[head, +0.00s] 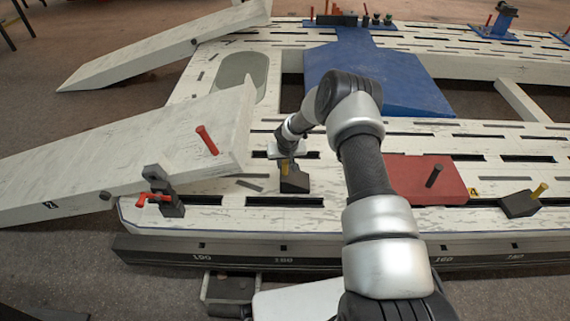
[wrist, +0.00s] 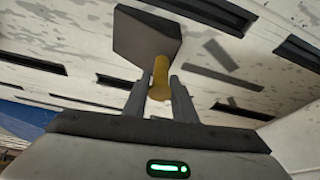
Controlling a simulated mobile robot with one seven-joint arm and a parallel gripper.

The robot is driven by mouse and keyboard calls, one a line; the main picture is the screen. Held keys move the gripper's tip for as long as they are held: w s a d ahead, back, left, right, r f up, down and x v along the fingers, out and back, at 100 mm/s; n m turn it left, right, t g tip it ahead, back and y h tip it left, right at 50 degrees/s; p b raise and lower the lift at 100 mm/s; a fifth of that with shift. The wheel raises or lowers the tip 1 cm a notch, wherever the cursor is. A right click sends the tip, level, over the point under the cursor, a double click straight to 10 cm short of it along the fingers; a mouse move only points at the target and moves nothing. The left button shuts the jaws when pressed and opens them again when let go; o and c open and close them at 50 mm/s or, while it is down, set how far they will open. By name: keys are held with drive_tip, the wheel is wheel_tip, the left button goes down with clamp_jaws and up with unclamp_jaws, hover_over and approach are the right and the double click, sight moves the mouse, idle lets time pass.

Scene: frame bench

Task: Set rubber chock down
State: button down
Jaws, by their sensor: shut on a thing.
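The rubber chock is a dark wedge block (head: 294,182) with a yellow upright handle (head: 285,167). It is at or just above the pale slotted deck of the frame bench (head: 225,216), left of my arm. My gripper (head: 287,158) is above it. In the wrist view my gripper (wrist: 160,88) is shut on the yellow handle (wrist: 160,75), and the dark block (wrist: 147,38) shows beyond the fingertips. I cannot tell whether the block's underside touches the deck.
A second dark chock (head: 520,204) with a yellow handle lies at the right. A red plate (head: 425,180) with a dark peg lies right of my arm. A black clamp with a red handle (head: 163,193) and a pale ramp (head: 120,160) stand left. A blue plate (head: 400,80) lies behind.

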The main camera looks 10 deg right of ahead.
drive_tip(key=shift+f, duration=0.1)
drive_tip(key=c, duration=1.5)
unclamp_jaws()
drive_tip(key=shift+o, duration=0.2)
